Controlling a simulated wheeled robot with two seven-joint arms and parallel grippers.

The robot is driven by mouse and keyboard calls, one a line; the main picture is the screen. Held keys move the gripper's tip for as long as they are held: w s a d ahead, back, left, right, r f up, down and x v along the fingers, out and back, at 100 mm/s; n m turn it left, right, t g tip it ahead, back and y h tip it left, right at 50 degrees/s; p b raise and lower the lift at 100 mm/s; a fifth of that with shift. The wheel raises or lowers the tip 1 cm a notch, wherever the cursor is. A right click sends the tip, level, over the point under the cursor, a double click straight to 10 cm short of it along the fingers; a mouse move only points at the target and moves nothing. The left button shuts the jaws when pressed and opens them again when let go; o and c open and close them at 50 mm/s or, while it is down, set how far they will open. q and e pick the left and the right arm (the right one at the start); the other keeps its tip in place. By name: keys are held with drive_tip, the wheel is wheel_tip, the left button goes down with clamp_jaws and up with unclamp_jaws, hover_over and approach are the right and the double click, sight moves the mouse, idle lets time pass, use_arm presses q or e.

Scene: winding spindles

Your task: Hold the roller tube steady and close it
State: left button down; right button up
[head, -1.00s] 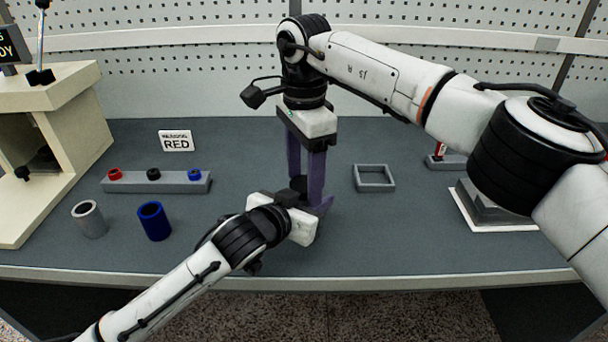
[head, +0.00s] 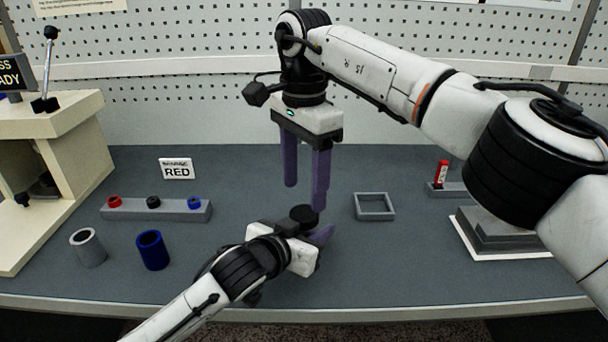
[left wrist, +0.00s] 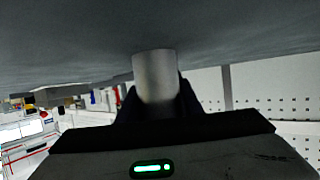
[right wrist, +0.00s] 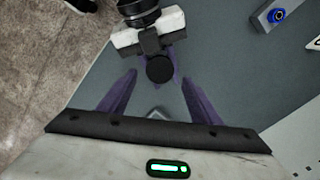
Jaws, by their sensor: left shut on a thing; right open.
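The grey roller tube (left wrist: 155,75) stands between the fingers of my left gripper (head: 319,234), which is shut on it low over the table. A black round cap (head: 303,216) shows at the tube's top; it also shows from above in the right wrist view (right wrist: 159,69). I cannot tell how far it is seated. The tube is mostly hidden in the head view. My right gripper (head: 305,198) is open and empty, its fingers pointing down just above the cap.
A grey rack (head: 135,212) holds red, black and blue pieces at left. A grey tube (head: 88,248) and a blue tube (head: 152,250) stand before it. A sign (head: 176,168) reads RED. An empty square frame (head: 374,207) lies right. A beige press (head: 60,135) stands far left.

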sight(304, 213)
wheel_tip(304, 213, up, 3)
drive_tip(key=n, duration=0.6)
drive_tip(key=shift+f+n, duration=0.1)
drive_tip(key=shift+n, duration=0.2)
drive_tip(key=shift+f, duration=4.05)
drive_tip(key=c, duration=1.1)
drive_tip(key=m, duration=0.4)
drive_tip(key=shift+m, duration=0.3)
drive_tip(key=m, duration=0.5)
